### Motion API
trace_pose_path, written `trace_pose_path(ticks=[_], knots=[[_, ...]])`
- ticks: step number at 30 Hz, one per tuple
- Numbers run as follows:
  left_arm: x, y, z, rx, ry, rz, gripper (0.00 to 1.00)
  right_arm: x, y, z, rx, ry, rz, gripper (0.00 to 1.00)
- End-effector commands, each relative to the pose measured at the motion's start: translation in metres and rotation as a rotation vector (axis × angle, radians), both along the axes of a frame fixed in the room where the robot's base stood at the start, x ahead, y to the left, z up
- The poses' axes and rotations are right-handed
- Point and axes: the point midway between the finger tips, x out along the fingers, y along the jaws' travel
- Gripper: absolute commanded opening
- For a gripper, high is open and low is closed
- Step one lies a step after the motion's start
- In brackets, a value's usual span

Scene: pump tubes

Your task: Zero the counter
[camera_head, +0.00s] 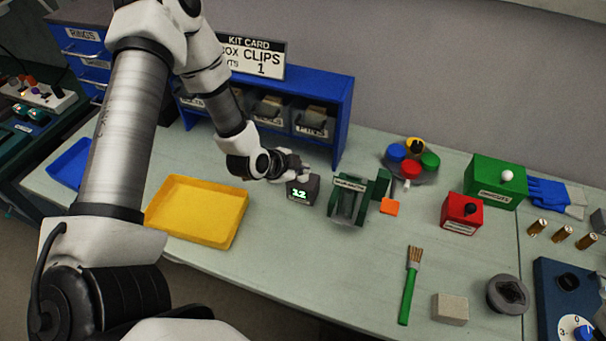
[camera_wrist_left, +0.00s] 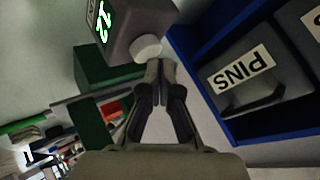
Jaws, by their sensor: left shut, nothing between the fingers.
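The counter (camera_head: 302,190) is a small dark grey box on the bench, and its lit green display reads 12. It also shows in the left wrist view (camera_wrist_left: 130,28), with a round pale knob (camera_wrist_left: 146,47) on its side. My left gripper (camera_head: 302,172) is at the counter's back edge, partly overlapping it in the head view. In the left wrist view the fingertips (camera_wrist_left: 155,68) are together, empty, and right at the knob; I cannot tell whether they touch it. My right gripper is in neither view.
A blue rack (camera_head: 343,115) with labelled bins stands close behind the counter; a PINS bin (camera_wrist_left: 255,80) is near the gripper. A yellow tray (camera_head: 197,211) lies to the left. A green fixture (camera_head: 348,201) stands just right of the counter. The bench in front is clear.

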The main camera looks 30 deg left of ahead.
Motion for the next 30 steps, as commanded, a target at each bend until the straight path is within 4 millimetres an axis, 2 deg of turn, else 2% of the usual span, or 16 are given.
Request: trace_pose_path(ticks=[30], knots=[[0.0,0.0,-0.012,0.0,0.0,0.0,0.0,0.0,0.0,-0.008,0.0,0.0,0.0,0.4]])
